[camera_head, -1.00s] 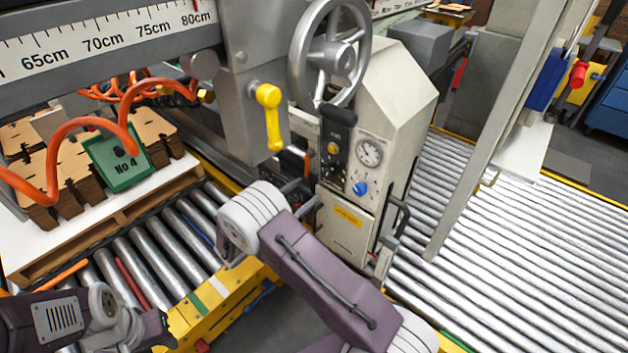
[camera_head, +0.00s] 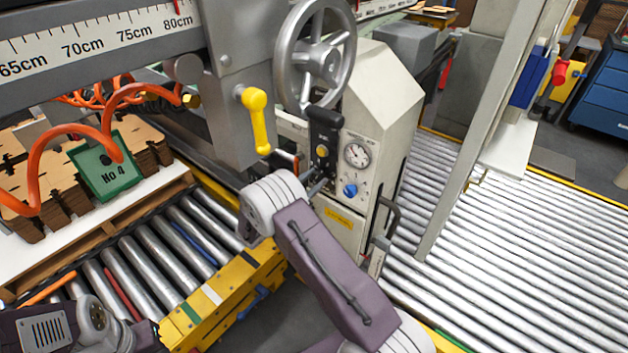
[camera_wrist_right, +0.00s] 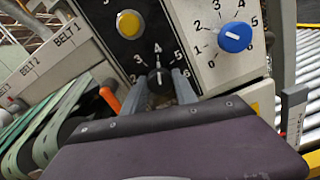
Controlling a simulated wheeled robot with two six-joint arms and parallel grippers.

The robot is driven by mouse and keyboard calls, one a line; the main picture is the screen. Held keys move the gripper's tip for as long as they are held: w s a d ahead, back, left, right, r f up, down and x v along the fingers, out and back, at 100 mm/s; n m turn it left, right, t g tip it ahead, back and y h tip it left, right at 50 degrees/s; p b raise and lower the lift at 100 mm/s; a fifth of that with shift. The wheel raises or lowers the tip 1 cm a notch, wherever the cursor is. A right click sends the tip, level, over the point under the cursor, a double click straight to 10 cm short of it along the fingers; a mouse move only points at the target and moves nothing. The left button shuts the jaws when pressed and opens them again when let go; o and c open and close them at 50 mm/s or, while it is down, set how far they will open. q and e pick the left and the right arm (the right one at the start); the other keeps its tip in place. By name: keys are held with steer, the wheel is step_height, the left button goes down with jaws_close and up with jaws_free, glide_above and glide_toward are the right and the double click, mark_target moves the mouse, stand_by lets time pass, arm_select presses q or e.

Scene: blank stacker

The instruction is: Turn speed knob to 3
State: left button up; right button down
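A black control panel has a small black knob (camera_wrist_right: 159,80) with numbers 2 to 6 around it. My right gripper (camera_wrist_right: 159,84) reaches the panel with its two grey fingers apart, one on each side of this knob; I cannot tell whether they touch it. The knob's pointer is hard to read. A blue knob (camera_wrist_right: 235,37) with its own number scale is on the pale panel to the right, and also shows in the head view (camera_head: 350,190). In the head view my right wrist covers much of the right gripper. My left arm is at the lower left, its fingers unclear.
A yellow button (camera_wrist_right: 129,24) sits above the black knob. A gauge (camera_head: 357,155), a handwheel (camera_head: 322,62) and a yellow lever (camera_head: 257,120) are close by. A roller conveyor (camera_head: 520,250) lies right; a pallet with stacked boards and a green plate (camera_head: 103,168) stands left.

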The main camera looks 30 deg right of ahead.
steer(key=n+p, duration=0.2)
steer(key=n, duration=0.1)
steer(key=shift+r, duration=0.15)
steer(key=n+p, duration=0.2)
steer(key=n, duration=0.1)
steer(key=shift+n+p, duration=0.5)
steer(key=shift+n, duration=0.8)
steer(key=c, duration=1)
jaws_free()
steer(key=shift+o, duration=0.2)
steer(key=shift+a, duration=0.2)
